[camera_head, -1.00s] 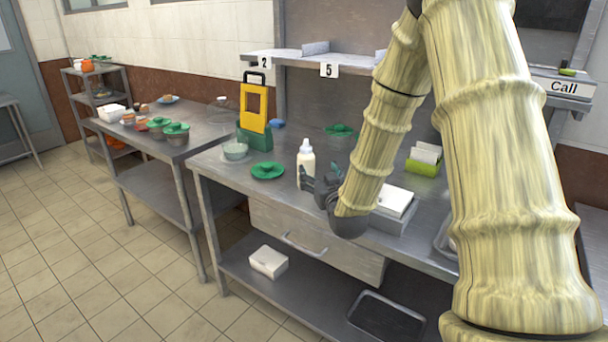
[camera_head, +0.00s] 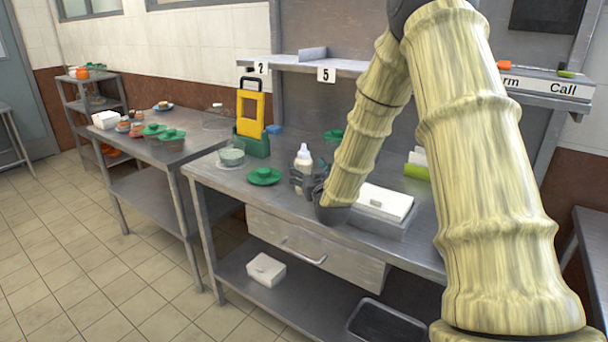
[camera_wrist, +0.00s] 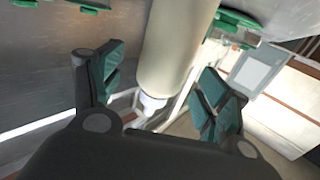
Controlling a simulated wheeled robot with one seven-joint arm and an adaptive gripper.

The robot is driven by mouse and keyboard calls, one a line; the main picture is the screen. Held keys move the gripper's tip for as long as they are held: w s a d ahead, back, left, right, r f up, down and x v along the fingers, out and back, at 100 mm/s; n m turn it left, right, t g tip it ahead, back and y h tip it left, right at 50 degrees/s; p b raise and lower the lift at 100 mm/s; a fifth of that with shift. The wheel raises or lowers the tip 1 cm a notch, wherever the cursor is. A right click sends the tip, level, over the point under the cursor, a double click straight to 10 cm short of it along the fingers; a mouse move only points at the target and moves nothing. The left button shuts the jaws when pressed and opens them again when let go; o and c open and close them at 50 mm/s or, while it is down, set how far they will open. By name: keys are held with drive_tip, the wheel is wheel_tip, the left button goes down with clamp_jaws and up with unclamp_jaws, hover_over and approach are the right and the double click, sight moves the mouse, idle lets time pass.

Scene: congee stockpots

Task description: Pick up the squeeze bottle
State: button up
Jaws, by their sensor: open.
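The squeeze bottle (camera_head: 304,160) is cream-coloured with a white tip and stands upright on the metal counter (camera_head: 225,184). My gripper (camera_head: 302,182) is at the bottle, with its dark fingers around the lower part in the head view. In the wrist view, the bottle (camera_wrist: 178,50) lies between the two green-padded fingers of my gripper (camera_wrist: 158,88). Gaps show on both sides, so the fingers are open and not closed on it. The bottle's lower part is partly hidden by the gripper in the head view.
A green lid (camera_head: 264,176) and a glass bowl (camera_head: 231,157) are left of the bottle. A yellow and green grater-like stand (camera_head: 251,115) is behind them. A white box (camera_head: 384,202) on a grey tray is close on the right. A shelf (camera_head: 300,64) runs above.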

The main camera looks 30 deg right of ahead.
sight(307, 168)
drive_tip(key=shift+x, duration=1.75)
drive_tip(key=shift+a+r, duration=0.1)
drive_tip(key=shift+r, duration=0.05)
drive_tip(key=shift+c, duration=0.4)
drive_tip(key=c, duration=0.7)
drive_tip(key=shift+c, duration=0.2)
drive_tip(key=shift+r, duration=0.1)
